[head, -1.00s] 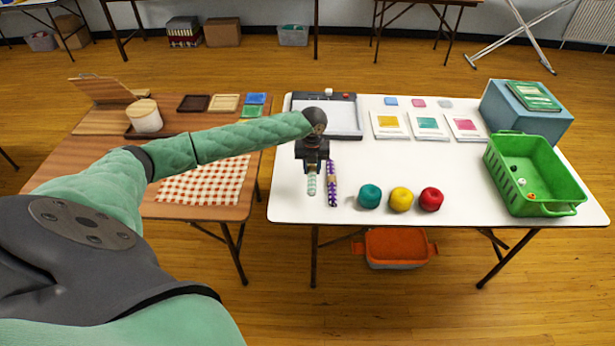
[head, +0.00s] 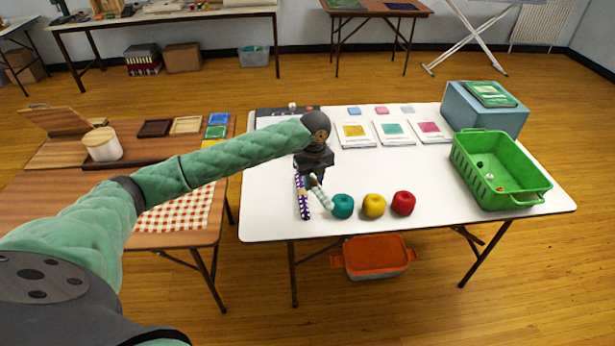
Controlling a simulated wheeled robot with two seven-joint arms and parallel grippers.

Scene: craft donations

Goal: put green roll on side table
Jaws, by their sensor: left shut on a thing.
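The pale green patterned roll (head: 322,196) is held in my left gripper (head: 315,180), over the front left part of the white table (head: 270,217). The gripper is shut on its upper end. The roll slants down to the right, its lower end by the teal yarn ball (head: 342,207); I cannot tell how high it is. A purple patterned roll (head: 304,204) lies just left of it, partly behind the gripper. The brown wooden table (head: 60,208), which may be the side table, stands at the left, partly hidden by my left arm. My right gripper is not in view.
Yellow (head: 374,206) and red (head: 403,203) balls sit right of the teal one. A green basket (head: 490,185) stands at the right. The wooden table holds a checked cloth (head: 178,212), a white jar (head: 102,145) and trays. A gap separates the tables.

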